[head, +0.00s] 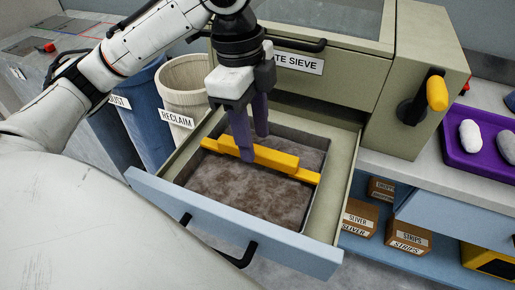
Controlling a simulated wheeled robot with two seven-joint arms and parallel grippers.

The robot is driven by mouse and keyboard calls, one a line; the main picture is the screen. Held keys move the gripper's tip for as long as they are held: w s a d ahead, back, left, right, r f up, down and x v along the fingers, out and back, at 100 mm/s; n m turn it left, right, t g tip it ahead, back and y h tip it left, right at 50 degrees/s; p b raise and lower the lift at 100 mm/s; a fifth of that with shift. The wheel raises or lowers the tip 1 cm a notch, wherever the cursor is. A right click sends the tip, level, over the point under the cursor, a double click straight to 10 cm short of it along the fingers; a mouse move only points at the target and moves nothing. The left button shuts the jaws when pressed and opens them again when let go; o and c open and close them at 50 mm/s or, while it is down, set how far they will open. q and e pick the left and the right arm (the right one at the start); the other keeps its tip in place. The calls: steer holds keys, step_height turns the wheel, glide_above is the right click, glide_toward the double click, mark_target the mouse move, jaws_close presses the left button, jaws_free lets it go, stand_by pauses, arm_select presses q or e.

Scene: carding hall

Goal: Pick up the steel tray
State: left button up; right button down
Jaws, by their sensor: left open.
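The steel tray (312,150) sits inside a pulled-out drawer. It is a shallow dark grey rectangular tray with a layer of brown-grey fluff or dust in it. A yellow bar (285,163) with a raised middle spans the tray from side to side. My left gripper (255,147) points down over the bar with its purple fingers apart. One finger is on the near side of the bar and hides part of it; the other is on the far side. I cannot tell whether either finger touches the bar. My right gripper is not in view.
The drawer (215,212) has a blue front with black handles. A sieve cabinet (340,75) with a yellow-knobbed crank (437,92) stands behind. A cream RECLAIM bin (187,88) and blue bin (140,105) are left. A purple tray (460,160) and labelled boxes (408,234) are right.

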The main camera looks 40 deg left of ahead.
mark_target(257, 148)
arm_select(q)
steer(key=f, duration=0.3)
steer(key=f+b, duration=0.1)
steer(key=shift+w+d+f, duration=0.15)
steer(key=shift+d+f, duration=0.15)
jaws_close()
steer(key=shift+r, duration=0.1)
